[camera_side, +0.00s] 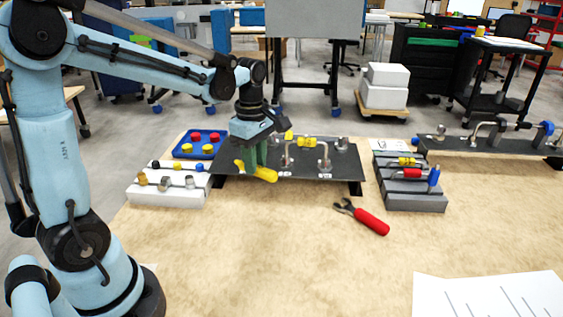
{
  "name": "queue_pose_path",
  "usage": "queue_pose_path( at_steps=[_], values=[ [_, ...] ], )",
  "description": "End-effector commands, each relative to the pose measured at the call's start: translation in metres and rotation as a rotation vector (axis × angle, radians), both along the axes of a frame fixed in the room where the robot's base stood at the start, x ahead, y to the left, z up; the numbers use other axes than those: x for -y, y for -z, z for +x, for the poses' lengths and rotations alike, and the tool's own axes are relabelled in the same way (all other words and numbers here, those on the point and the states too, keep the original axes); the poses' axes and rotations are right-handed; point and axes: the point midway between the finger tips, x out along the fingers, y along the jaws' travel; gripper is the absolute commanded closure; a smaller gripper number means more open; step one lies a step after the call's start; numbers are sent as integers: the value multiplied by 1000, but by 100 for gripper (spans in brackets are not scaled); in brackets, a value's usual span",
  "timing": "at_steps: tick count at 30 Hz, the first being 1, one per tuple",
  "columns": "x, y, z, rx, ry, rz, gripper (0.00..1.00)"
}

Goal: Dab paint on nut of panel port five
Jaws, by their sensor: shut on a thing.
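My gripper (258,164) has green fingers and is over the left part of the dark panel (345,165). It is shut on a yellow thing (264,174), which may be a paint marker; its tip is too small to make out. The panel carries metal fittings, a bent metal tube (324,155) and yellow pieces (306,141). Small white labels (324,177) sit along its front edge, too small to read. My gripper hides part of the panel's left side, so I cannot tell which port is number five or whether the yellow thing touches a nut.
A blue tray (202,154) with red and yellow caps and a white block (165,195) with fittings stand left. A red-handled wrench (366,217) lies in front. A grey rack (416,201) and another dark panel (490,145) stand right. The front tabletop is mostly clear.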

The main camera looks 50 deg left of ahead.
Motion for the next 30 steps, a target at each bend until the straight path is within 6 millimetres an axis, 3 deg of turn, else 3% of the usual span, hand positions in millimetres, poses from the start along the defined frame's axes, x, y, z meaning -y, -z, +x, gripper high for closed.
queue_pose_path(
  at_steps=[1,6,12,19,30],
  values=[
    [13,-4,20,0,79,0,100],
    [62,-15,74,0,334,0,100],
    [120,-21,114,0,578,0,100],
    [153,-23,130,0,709,0,100],
    [156,-23,131,0,722,0,100]
  ],
)
